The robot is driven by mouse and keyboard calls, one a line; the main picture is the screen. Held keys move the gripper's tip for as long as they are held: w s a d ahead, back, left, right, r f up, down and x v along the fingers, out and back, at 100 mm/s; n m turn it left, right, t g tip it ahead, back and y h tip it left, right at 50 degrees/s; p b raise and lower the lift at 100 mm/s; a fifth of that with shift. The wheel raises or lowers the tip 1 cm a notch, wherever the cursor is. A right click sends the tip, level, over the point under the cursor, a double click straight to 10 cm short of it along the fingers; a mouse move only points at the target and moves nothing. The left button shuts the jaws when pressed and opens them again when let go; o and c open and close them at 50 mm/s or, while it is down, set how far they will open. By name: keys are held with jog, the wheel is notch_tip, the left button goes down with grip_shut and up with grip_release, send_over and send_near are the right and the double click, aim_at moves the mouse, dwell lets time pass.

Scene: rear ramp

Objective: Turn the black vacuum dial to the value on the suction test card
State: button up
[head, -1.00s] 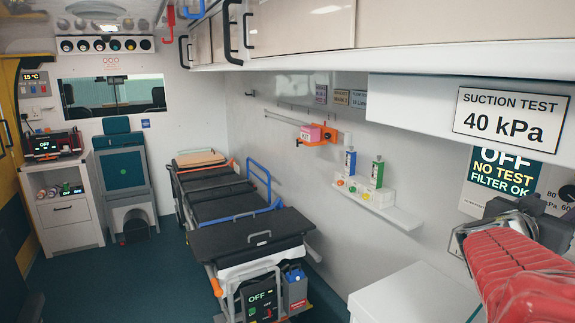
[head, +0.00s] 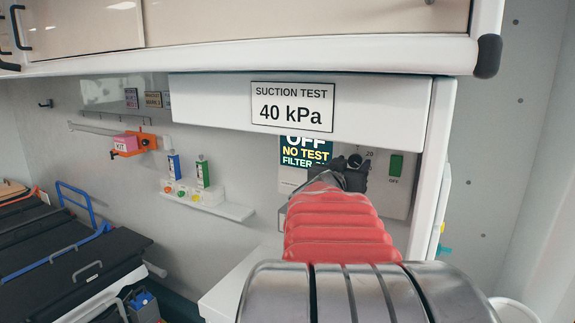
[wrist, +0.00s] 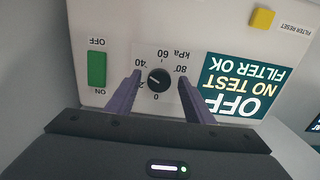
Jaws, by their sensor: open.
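The suction test card (head: 292,107) reads 40 kPa in the head view. The black vacuum dial (wrist: 159,80) shows upside down in the wrist view, with 0, 20, 40, 60 and 80 kPa marks around it. Its pointer is too small to read surely. My gripper (wrist: 159,76) is open, its two purple-grey fingers on either side of the dial with gaps visible; I cannot tell how far their tips are from the panel. In the head view my gripper (head: 348,173) is at the panel and covers most of the dial.
The screen (wrist: 243,90) reads OFF, NO TEST, FILTER OK. A green ON/OFF switch (wrist: 97,69) and a yellow filter reset button (wrist: 262,19) flank the dial. An overhanging white ledge (head: 205,98) sits above the panel. A stretcher (head: 85,262) stands at left.

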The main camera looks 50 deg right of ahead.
jog(key=shift+c, duration=0.3)
jog(key=c, duration=1)
jog(key=shift+m, duration=0.3)
jog(key=o, duration=1.1)
jog(key=shift+c, duration=0.2)
jog(key=shift+a, duration=0.1)
